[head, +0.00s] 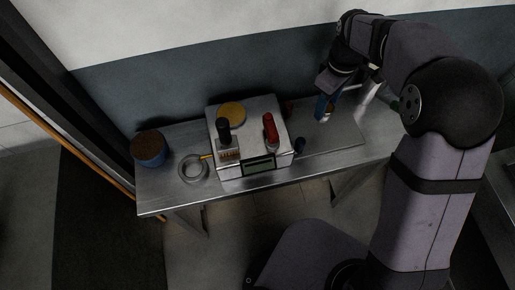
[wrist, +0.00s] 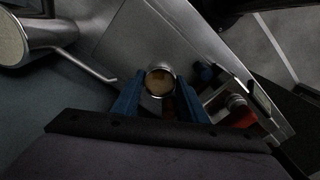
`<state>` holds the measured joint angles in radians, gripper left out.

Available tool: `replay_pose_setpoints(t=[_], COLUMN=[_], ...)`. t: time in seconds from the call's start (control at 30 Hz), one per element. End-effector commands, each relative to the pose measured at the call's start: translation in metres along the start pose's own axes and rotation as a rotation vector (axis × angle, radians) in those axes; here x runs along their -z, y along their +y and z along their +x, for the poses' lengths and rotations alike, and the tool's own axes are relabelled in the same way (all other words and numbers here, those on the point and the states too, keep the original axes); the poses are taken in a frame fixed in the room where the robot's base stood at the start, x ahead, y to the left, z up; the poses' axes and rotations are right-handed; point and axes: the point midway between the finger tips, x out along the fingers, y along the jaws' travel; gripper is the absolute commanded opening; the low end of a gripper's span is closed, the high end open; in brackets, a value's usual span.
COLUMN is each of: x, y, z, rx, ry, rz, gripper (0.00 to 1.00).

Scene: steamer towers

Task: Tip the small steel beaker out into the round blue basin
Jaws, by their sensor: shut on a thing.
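My gripper (head: 325,108) is raised over the right part of the steel table. In the wrist view its blue fingers (wrist: 158,100) are shut on the small steel beaker (wrist: 160,68). The beaker's round mouth faces the wrist camera and shows orange-brown contents inside. In the head view the beaker is hard to make out at the fingers. The round blue basin (head: 150,156) stands at the table's left end, with a brown surface at its top. My gripper is far to the right of it and apart from it.
A steel box-like appliance (head: 262,128) stands mid-table, between gripper and basin, with a yellow disc (head: 231,112), a black-topped item and a red item (head: 270,130). A steel ring-shaped item (head: 193,169) lies right of the basin. A steel vessel (wrist: 14,40) with a long handle is at the wrist view's upper left.

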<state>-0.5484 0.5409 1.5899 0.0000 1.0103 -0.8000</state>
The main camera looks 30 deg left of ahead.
Motion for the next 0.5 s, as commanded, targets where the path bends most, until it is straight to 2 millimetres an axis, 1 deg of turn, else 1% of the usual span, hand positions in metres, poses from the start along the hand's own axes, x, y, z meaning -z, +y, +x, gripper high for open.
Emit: replay_pose_setpoints(t=[0.03,0.1,0.2,0.37,0.43,0.5], x=[0.025,0.051,0.082,0.120,0.133,0.142], y=[-0.014,-0.032,-0.057,-0.098,-0.119,-0.142], z=[-0.008,-0.017,-0.028,-0.044,-0.045,-0.040], rx=[-0.003,-0.002,-0.002,-0.002,0.001,0.003], ry=[0.003,0.002,0.002,0.002,-0.001,-0.002], rz=[-0.127,-0.290,-0.494,-0.769,-0.870,-0.975], gripper=[0.00,0.00,0.00,0.00,0.00,0.00])
